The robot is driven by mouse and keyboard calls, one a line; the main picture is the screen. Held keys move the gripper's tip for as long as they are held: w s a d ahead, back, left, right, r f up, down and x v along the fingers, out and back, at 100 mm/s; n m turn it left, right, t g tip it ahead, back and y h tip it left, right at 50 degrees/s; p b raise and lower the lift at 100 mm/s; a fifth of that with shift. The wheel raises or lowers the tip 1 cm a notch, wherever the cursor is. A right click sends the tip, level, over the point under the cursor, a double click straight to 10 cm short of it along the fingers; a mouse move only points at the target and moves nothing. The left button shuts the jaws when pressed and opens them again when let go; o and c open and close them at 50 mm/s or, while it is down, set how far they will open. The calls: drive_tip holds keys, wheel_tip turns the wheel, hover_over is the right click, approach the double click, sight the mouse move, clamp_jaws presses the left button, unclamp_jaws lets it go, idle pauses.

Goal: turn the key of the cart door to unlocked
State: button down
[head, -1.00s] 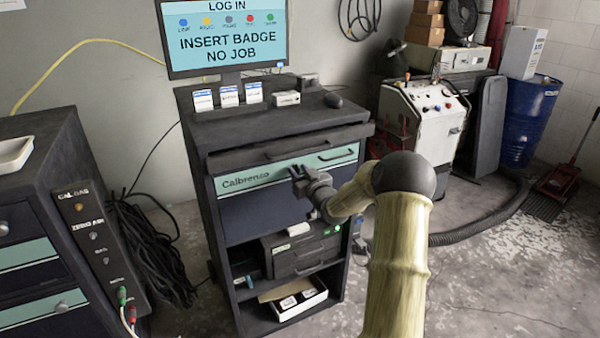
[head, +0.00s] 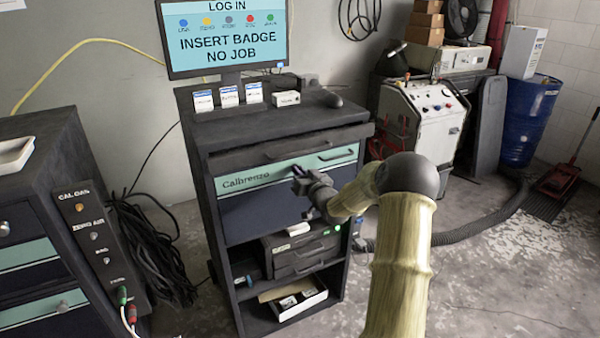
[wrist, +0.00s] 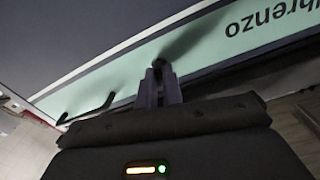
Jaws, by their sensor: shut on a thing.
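The cart door (head: 262,217) is a dark blue panel with a teal strip marked Calbrenzo, on the front of the dark cart in the head view. It looks closed. In the wrist view the door's strip (wrist: 210,52) runs diagonally across, with the lettering upside down. My gripper (head: 298,173) is at the strip, right of the lettering. In the wrist view my gripper's narrow fingers (wrist: 158,72) are together on a small dark thing (wrist: 159,64) at the strip, which I take to be the key. The fingers mostly hide it, and its turn angle cannot be read.
Below the door are open shelves with a dark box (head: 300,255) and a white tray (head: 300,303). A grey hose (head: 480,232) lies on the floor at right.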

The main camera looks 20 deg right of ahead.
drive_tip(key=shift+d+f+m+p, duration=0.1)
drive_tip(key=shift+m+p, duration=0.7)
drive_tip(key=shift+m, duration=3.1)
drive_tip(key=shift+d+f+m+p, duration=0.1)
drive_tip(key=shift+m+p, duration=0.65)
drive_tip(key=shift+m, duration=3.15)
drive_tip(key=c, duration=1.5)
unclamp_jaws()
drive_tip(key=shift+c, duration=0.2)
drive_tip(key=shift+a, duration=0.1)
drive_tip(key=shift+s, duration=0.1)
drive_tip(key=s+b, duration=0.1)
drive_tip(key=s, duration=1.6)
drive_tip(key=shift+d+b, duration=0.3)
